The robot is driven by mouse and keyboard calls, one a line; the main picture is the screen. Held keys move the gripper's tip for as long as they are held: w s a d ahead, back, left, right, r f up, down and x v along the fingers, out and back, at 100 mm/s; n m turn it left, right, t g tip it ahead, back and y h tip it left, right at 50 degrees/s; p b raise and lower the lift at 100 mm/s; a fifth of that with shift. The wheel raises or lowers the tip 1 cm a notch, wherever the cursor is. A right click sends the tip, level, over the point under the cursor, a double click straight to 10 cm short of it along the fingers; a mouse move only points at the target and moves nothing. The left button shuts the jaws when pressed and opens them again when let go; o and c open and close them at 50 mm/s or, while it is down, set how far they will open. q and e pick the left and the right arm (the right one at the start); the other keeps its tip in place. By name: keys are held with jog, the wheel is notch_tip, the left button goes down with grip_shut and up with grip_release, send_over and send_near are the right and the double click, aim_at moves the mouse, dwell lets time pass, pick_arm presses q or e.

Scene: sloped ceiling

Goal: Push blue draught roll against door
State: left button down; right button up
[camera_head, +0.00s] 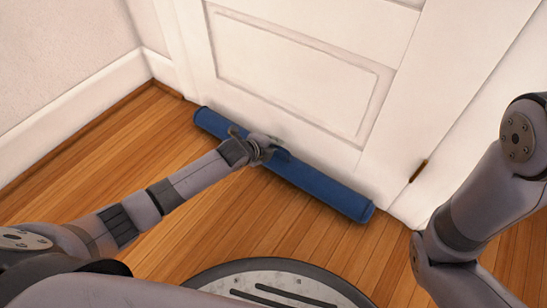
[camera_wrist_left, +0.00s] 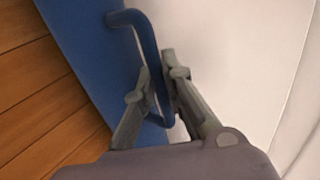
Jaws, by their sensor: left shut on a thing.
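The blue draught roll (camera_head: 315,183) lies on the wooden floor along the foot of the white door (camera_head: 300,85). In the head view it looks close against the door; I cannot tell whether it touches along its whole length. My left gripper (camera_head: 272,150) is at the middle of the roll. In the left wrist view the roll (camera_wrist_left: 85,45) has a blue loop handle (camera_wrist_left: 148,50), and my left gripper (camera_wrist_left: 160,85) is shut on this handle. The gripper hides part of the roll's middle. My right arm shows at the right of the head view, but its gripper is out of view.
A white wall with a skirting board (camera_head: 75,110) stands at the left. A brass-coloured hinge (camera_head: 418,171) sits low on the door's right side. The wooden floor (camera_head: 120,150) left of the roll is clear.

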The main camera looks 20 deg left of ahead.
pick_arm(q)
jog(key=shift+r, duration=0.15)
jog(key=shift+w+d, duration=0.1)
jog(key=shift+w, duration=0.65)
jog(key=c, duration=1.6)
grip_release()
